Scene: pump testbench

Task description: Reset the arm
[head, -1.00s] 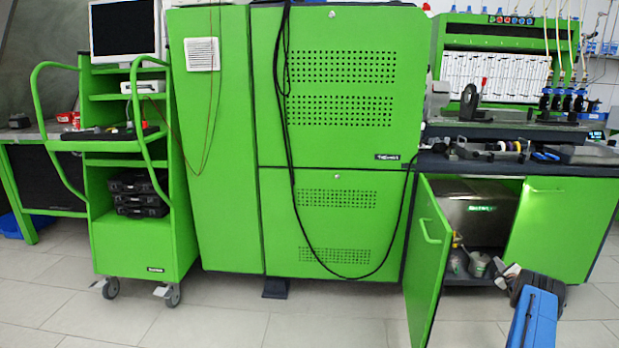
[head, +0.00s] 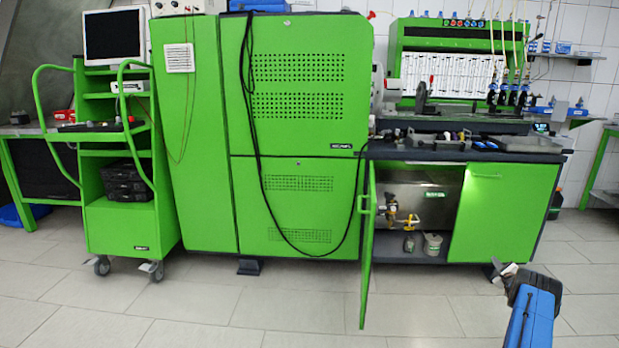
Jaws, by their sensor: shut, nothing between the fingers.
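My gripper (head: 497,271) is at the lower right of the head view, at the end of my blue arm (head: 532,315). It is small in the picture, and it looks shut and empty. It is held in front of the green test bench (head: 490,215), over the tiled floor as seen here, and appears apart from the bench. Most of my arm is cut off by the bottom edge.
The left cabinet door (head: 367,255) stands open towards me, with containers (head: 432,244) and a steel box inside. The right door (head: 490,212) is shut. A wheeled cart (head: 130,225) stands left of the tall green cabinet (head: 300,130). The tiled floor (head: 270,310) in front is clear.

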